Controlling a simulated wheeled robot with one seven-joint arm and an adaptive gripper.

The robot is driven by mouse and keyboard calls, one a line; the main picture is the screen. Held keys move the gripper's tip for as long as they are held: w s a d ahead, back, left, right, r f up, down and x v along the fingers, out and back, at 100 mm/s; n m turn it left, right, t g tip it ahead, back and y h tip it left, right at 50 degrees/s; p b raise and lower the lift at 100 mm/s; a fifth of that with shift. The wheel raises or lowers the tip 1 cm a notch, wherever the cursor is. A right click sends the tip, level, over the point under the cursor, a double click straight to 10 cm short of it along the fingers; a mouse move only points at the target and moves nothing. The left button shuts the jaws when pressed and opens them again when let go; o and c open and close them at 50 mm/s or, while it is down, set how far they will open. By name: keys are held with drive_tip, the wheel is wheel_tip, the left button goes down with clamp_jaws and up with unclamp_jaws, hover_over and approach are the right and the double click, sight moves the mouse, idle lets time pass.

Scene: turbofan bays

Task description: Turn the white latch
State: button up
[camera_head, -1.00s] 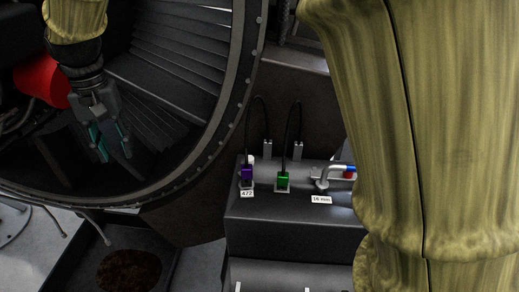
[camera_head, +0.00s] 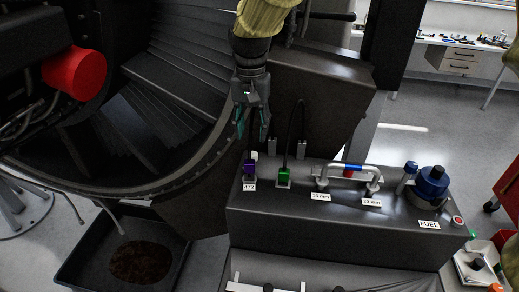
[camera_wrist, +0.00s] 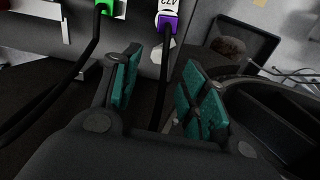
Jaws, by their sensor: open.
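A small white latch (camera_head: 254,156) shows just behind the purple plug (camera_head: 249,170) on the dark bench. In the wrist view the white latch (camera_wrist: 162,49) is a pale faceted knob beside the purple plug (camera_wrist: 168,23), partly hidden by a black cable. My gripper (camera_head: 253,124) is open and empty, with teal finger pads, above and behind the latch and apart from it. In the wrist view the two fingers (camera_wrist: 157,88) stand on either side of the cable, with the latch ahead between their tips.
A green plug (camera_head: 284,175) with its black cable stands to the right of the purple one. A grey pipe (camera_head: 350,168) and a blue fuel cap (camera_head: 432,182) are further right. The large turbofan ring (camera_head: 205,160) curves close on the left.

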sight(253, 154)
drive_tip(key=f+p, duration=0.1)
drive_tip(key=f, duration=0.1)
drive_tip(key=f+p, duration=0.1)
drive_tip(key=f, duration=0.2)
drive_tip(key=f+p, duration=0.1)
drive_tip(key=f, duration=0.2)
drive_tip(key=shift+w+f, duration=0.1)
drive_tip(key=shift+w, duration=0.2)
drive_tip(key=shift+s+d+f, duration=0.15)
drive_tip(key=shift+s, duration=0.05)
drive_tip(key=shift+w, duration=0.15)
clamp_jaws()
